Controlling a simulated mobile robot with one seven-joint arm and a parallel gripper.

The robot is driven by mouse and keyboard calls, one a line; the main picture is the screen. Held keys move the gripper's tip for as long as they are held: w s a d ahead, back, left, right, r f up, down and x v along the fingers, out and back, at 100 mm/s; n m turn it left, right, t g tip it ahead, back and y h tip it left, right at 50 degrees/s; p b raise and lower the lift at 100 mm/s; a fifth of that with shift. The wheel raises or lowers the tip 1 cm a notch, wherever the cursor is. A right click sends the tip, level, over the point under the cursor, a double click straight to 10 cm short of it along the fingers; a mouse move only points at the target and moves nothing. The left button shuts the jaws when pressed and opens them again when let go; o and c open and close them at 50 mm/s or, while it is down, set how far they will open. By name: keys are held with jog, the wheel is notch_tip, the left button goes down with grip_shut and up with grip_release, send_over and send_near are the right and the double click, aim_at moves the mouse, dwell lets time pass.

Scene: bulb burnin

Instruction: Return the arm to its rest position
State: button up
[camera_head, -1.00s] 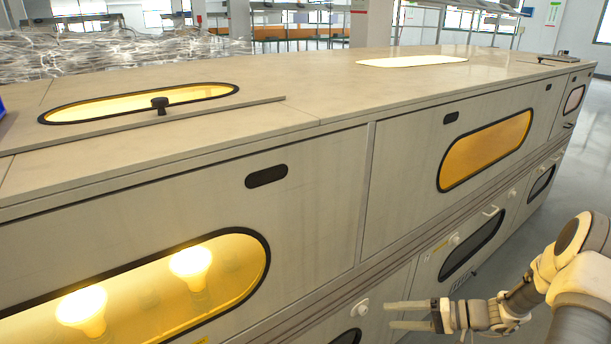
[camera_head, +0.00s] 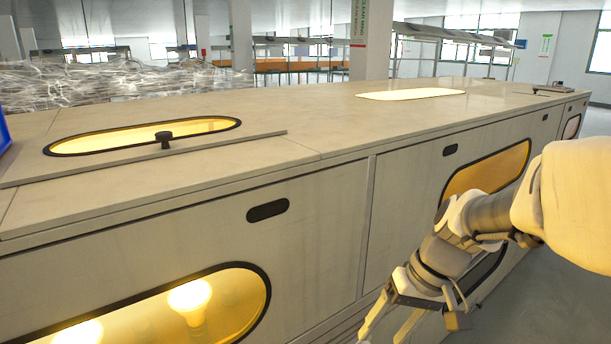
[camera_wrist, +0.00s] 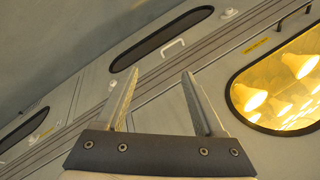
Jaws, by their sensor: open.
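My gripper (camera_head: 391,331) is at the lower right of the head view, in front of the cabinet's side, with its two fingers pointing down and apart. In the wrist view my gripper (camera_wrist: 158,100) is open, with nothing between its fingers. My arm (camera_head: 480,215) reaches in from the right edge and hides part of an amber window (camera_head: 490,170). The fingertips are partly cut off by the bottom of the head view.
A long beige cabinet (camera_head: 330,215) fills the scene close to my arm. A lit window (camera_head: 215,305) shows glowing bulbs (camera_head: 188,297); the wrist view also shows a lit window (camera_wrist: 285,85). A lid with a black knob (camera_head: 163,138) is on top. Grey floor (camera_head: 590,160) is free at the right.

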jog(key=s+r+t+h, duration=0.45)
jog(key=s+r, duration=0.35)
jog(key=s, duration=0.3)
notch_tip(320, 180, up, 17)
jog(key=d+p, duration=0.1)
jog(key=p, duration=1.6)
jog(key=shift+w+m, duration=0.15)
jog(key=shift+m, duration=0.15)
